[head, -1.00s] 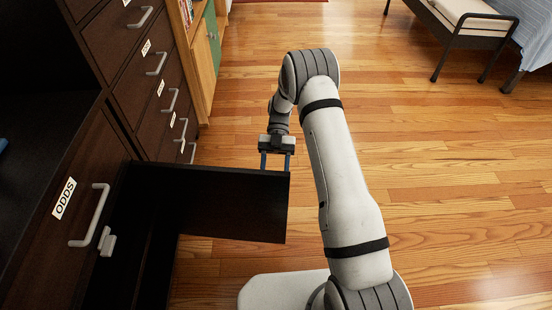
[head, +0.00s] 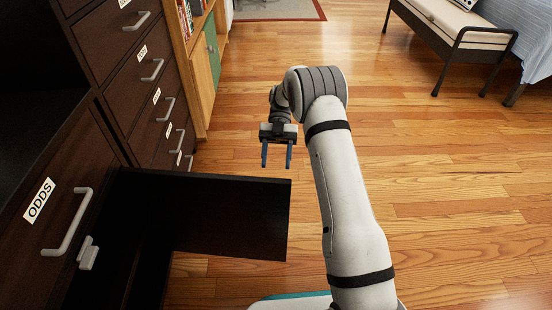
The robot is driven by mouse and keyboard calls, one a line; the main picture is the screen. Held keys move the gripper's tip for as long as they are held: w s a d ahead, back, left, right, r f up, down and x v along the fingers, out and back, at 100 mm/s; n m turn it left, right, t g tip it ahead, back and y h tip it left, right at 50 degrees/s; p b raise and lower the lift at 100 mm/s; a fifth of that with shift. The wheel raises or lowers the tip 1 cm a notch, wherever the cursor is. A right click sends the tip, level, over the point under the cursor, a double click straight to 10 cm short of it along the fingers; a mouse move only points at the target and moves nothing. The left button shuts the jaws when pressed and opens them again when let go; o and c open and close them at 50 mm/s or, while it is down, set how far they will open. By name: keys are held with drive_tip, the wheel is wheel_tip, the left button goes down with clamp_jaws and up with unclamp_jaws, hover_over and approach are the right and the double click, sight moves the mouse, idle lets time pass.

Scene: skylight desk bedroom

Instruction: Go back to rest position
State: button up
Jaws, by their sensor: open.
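My gripper (head: 276,157) is in the head view near the picture's middle, fingers pointing down. It is open and empty, with a gap between its two dark fingers. My arm stretches from the bottom of the picture up and bends over at the top.
A dark cabinet with an ODDS-labelled drawer (head: 60,195) and several other labelled drawers (head: 135,75) stands at left. A bookcase (head: 203,75) is behind it. A bench (head: 455,25) and bed (head: 525,50) are at top right. The wooden floor (head: 460,190) at right is clear.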

idle(0.3)
drive_tip(key=w+a+r+m+t+y+p, duration=0.25)
drive_tip(key=a+r+t+p, duration=0.2)
drive_tip(key=r, duration=0.35)
drive_tip(key=w+a+r+m+t+y+p, duration=0.25)
drive_tip(key=w+r+t+y+p, duration=0.2)
drive_tip(key=r, duration=0.45)
drive_tip(key=w+a+r+m+t+y+p, duration=0.1)
drive_tip(key=w+a+r+t+y+p, duration=0.15)
drive_tip(key=a+r+t, duration=0.4)
drive_tip(key=w+d+r+m+t+h+p, duration=0.25)
drive_tip(key=d+r+m+t+p, duration=0.35)
drive_tip(key=r, duration=0.5)
drive_tip(key=w+d+r+m+t+h+p, duration=0.1)
drive_tip(key=d+r+m+t+h+p, duration=0.3)
drive_tip(key=d+r, duration=0.5)
drive_tip(key=s+d+r+m+g+h+p, duration=0.3)
drive_tip(key=s+d+r+m+h+p, duration=0.45)
drive_tip(key=s+d+m, duration=0.5)
drive_tip(key=s+a+f+m+g+y+p, duration=0.1)
drive_tip(key=s+m+g+p, duration=0.4)
drive_tip(key=s, duration=1.8)
drive_tip(key=shift+s+a+m+g+y+p, duration=0.35)
drive_tip(key=shift+a+g+y, duration=0.35)
drive_tip(key=shift+a, duration=0.5)
